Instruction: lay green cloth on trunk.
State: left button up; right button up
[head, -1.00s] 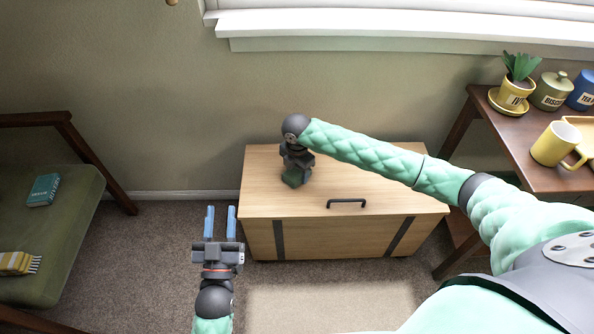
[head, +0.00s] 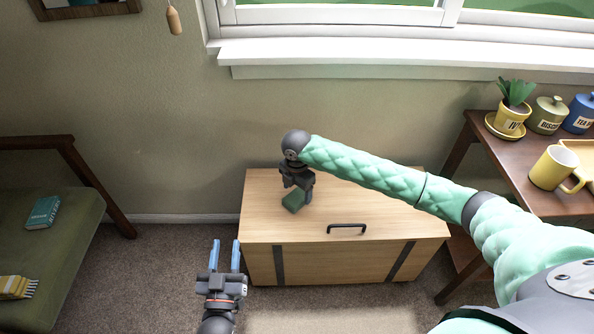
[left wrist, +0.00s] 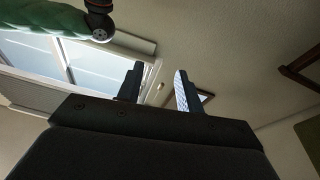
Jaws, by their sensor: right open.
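The trunk (head: 385,203) is a light wood chest with a black handle on its lid and dark straps on its front. The green cloth (head: 293,202) is a small dark green piece at the left part of the lid, directly below my right gripper. It appears to rest on the lid, partly covered by the gripper. My right gripper (head: 302,196) is open and points down at the cloth; one blue finger shows beside it. My left gripper (head: 225,256) is open and empty, in front of the trunk's left side. Its parted fingers also show in the left wrist view (left wrist: 158,90).
A side table (head: 480,150) at right holds a yellow mug (head: 553,168), a potted plant (head: 513,105) and canisters. A green-cushioned seat (head: 65,235) with a teal book (head: 43,212) stands at left. The lid right of the cloth is clear around the handle.

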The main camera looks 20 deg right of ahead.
aim_at(297, 196)
pick_arm(q)
jog(key=s+f+g, duration=0.2)
jog(key=f, duration=0.6)
jog(key=s+f+g+y+p, duration=0.1)
jog(key=s+f+g, duration=0.1)
jog(key=f, duration=0.7)
jog(key=shift+g, duration=0.8)
pick_arm(e)
notch_tip(297, 196, up, 9)
pick_arm(q)
jog(key=shift+w+r, duration=0.1)
jog(key=shift+r, duration=0.05)
pick_arm(e)
jog(key=shift+f, duration=0.1)
